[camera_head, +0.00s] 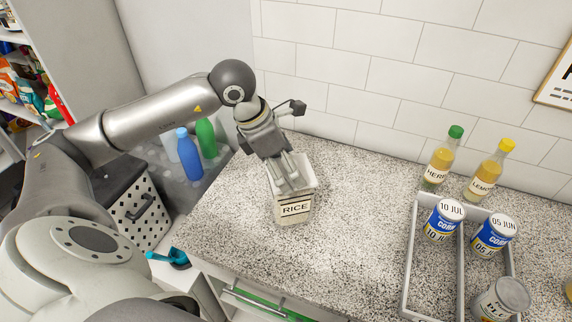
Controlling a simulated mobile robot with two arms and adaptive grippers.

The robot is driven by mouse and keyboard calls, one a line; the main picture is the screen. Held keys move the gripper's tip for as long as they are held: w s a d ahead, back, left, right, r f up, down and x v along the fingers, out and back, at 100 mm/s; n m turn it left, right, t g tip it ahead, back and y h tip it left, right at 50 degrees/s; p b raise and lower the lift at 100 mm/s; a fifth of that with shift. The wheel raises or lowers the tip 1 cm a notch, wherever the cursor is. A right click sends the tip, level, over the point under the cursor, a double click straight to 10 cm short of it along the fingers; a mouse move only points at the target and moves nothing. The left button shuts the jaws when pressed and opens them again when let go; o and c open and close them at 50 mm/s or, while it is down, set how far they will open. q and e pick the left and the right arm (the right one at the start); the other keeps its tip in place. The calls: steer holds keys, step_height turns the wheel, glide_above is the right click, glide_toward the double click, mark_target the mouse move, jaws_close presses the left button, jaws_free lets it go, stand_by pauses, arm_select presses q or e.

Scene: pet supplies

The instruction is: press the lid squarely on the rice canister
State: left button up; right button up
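The rice canister (292,211), a square cream container with a black-on-cream "RICE" label, stands upright on the speckled counter. Its pale top (309,176) is partly covered by my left gripper (293,186); I cannot tell how squarely the lid sits or make out its edge clearly. My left gripper points down onto the canister's top from above, its fingers close together and seemingly shut, at or just above the top surface. My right gripper is not in view.
A grey divided tray (407,262) at the right holds several cans, with corn cans (443,220) among them. Two bottles (441,160) stand behind it by the tiled wall. Blue (188,158) and green bottles stand at the left. Counter between canister and tray is clear.

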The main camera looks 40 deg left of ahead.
arm_select(q)
steer(key=shift+b, duration=0.3)
stand_by(0.6)
steer(key=o, duration=0.9)
steer(key=shift+r, duration=0.15)
steer(key=shift+r+p, duration=2.3)
steer(key=shift+r, duration=1.1)
jaws_close()
